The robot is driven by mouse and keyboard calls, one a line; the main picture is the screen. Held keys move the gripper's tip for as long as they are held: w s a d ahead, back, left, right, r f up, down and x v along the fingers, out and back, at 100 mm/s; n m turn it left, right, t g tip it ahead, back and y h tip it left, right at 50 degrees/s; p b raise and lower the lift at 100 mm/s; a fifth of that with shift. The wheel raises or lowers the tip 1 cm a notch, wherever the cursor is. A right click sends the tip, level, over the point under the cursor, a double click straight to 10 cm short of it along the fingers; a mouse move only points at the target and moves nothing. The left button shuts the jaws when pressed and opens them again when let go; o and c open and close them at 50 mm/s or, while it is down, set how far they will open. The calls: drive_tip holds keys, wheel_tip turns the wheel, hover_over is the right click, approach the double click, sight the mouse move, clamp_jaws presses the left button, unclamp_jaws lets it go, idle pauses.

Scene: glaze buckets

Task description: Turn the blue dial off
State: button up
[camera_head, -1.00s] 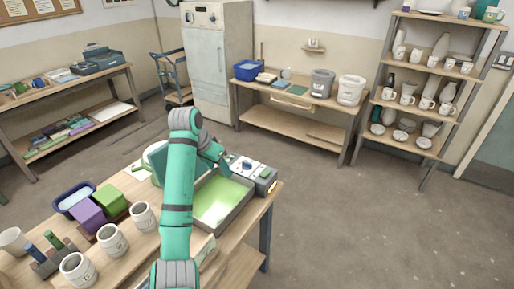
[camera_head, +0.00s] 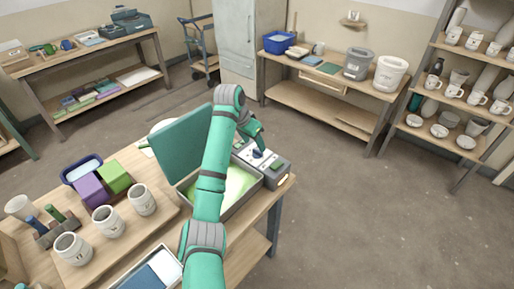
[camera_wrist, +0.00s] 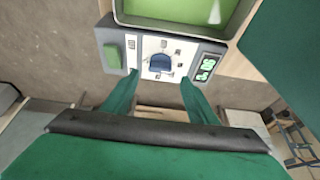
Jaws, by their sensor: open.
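The blue dial (camera_wrist: 160,63) sits on a white panel of a grey control box (camera_wrist: 205,48) in the wrist view. My gripper (camera_wrist: 158,80) is open, its two green fingers apart on either side of the dial and just short of it in the picture. I cannot tell if either finger touches the dial. In the head view the control box (camera_head: 283,172) is at the table's right end, and my gripper (camera_head: 258,148) is over it, partly hiding the dial. A green button (camera_wrist: 112,56) and a display with green marks (camera_wrist: 206,68) flank the panel.
A tray with a green-yellow inside (camera_head: 262,186) adjoins the box, with a raised green lid (camera_head: 182,145) behind. White mugs (camera_head: 106,221), purple and green blocks (camera_head: 116,177) and a blue tub (camera_head: 82,168) stand to the left. The floor right of the table is clear.

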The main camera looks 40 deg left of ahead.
sight(257, 150)
drive_tip(key=shift+x, duration=2.55)
drive_tip(key=shift+s, duration=0.1)
drive_tip(key=c, duration=1.1)
